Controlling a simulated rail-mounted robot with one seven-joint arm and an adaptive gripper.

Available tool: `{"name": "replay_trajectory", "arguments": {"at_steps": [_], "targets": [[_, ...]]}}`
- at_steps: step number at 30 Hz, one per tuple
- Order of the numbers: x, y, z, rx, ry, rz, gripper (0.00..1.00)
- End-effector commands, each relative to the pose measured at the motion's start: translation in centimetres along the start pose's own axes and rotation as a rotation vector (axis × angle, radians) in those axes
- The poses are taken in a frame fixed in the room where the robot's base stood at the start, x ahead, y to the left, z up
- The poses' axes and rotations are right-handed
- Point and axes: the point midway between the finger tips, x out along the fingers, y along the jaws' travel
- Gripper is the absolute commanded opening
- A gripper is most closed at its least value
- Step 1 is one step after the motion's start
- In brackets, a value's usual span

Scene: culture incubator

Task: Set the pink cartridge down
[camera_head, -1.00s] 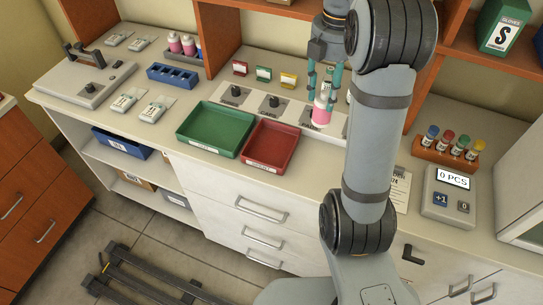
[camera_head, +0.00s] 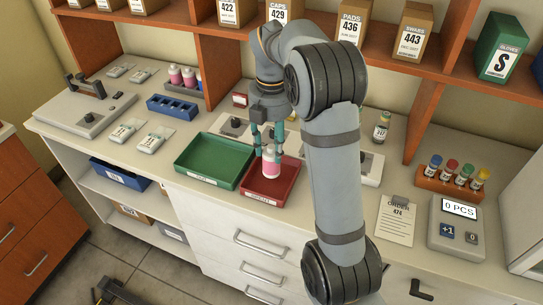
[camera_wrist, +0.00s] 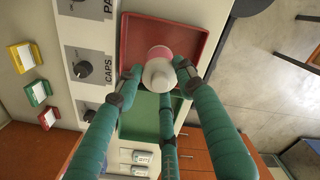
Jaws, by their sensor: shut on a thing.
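The pink cartridge (camera_head: 270,163), pink with a white label and white cap, is upright in my gripper (camera_head: 268,143). My gripper's teal fingers are shut around its upper part. The cartridge is over the red tray (camera_head: 284,189); I cannot tell whether its base touches the tray floor. In the wrist view, the cartridge (camera_wrist: 159,67) shows from above between my fingers (camera_wrist: 157,76), against the red tray (camera_wrist: 196,36).
The empty green tray (camera_head: 208,163) is left of the red one. Knob stations, one marked CAPS (camera_wrist: 85,68), stand behind the trays. An order sheet (camera_head: 396,220), a counter device (camera_head: 457,224) and a rack of coloured vials (camera_head: 450,184) are at right.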

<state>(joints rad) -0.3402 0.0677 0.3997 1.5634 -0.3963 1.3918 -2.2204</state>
Motion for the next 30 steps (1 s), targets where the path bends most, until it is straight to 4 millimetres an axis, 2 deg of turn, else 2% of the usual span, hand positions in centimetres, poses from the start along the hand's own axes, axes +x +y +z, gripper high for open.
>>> {"name": "replay_trajectory", "arguments": {"at_steps": [3,6,19,20,30], "targets": [[2.1,-0.1,-0.1,-0.001,0.001,-0.005,0.00],[3.2,-0.1,0.0,0.000,0.001,-0.003,0.00],[3.8,-0.1,0.0,-0.001,0.000,-0.001,0.00],[3.9,-0.1,0.0,-0.001,0.000,-0.001,0.38],[3.8,-0.1,0.0,-0.001,0.000,-0.001,0.56]]}}
